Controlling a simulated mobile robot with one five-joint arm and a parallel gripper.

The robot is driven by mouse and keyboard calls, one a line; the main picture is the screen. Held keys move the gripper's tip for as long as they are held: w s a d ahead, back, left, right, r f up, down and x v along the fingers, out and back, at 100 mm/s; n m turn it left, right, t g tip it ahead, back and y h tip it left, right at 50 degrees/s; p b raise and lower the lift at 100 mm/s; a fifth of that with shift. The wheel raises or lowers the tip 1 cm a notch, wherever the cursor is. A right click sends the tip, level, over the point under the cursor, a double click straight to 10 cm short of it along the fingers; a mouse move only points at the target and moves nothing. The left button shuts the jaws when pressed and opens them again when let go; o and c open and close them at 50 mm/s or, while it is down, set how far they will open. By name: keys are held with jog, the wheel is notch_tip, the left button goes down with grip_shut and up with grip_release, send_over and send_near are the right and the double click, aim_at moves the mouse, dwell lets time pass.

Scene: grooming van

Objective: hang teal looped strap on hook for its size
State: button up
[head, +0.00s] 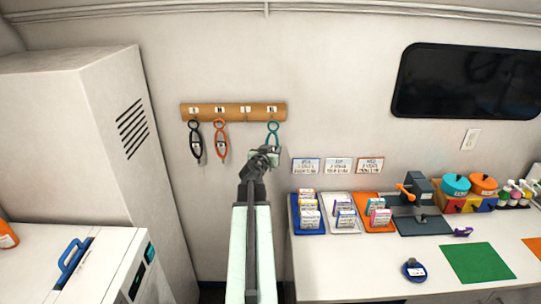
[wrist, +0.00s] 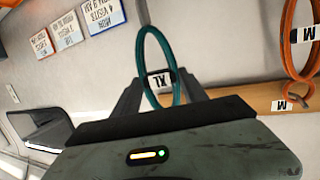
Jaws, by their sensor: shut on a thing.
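The teal looped strap (head: 273,127) is in my gripper (head: 264,154), with its ring upright just below the right end of the wooden hook board (head: 232,113). In the wrist view the teal ring (wrist: 142,52) rises from between the jaws of my gripper (wrist: 160,92), which are shut on the strap.
A black strap (head: 195,140) hangs under the first label and an orange strap (head: 220,140) under the second. A tall cabinet (head: 85,130) stands left; a counter with trays (head: 308,228) is at right.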

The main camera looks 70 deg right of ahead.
jog(key=shift+w+d+f, duration=0.1)
jog(key=shift+w+d, duration=0.3)
jog(key=shift+d, duration=0.45)
jog(key=shift+w+d+f, duration=0.1)
jog(key=shift+w+d, duration=0.25)
jog(key=shift+d, duration=0.5)
jog(key=shift+w+d+f+b, duration=0.45)
jog(key=shift+d+f+b, duration=0.1)
jog(key=shift+b, duration=0.15)
jog(key=shift+s, duration=0.2)
jog(key=o, duration=1.6)
jog(key=shift+c, duration=0.2)
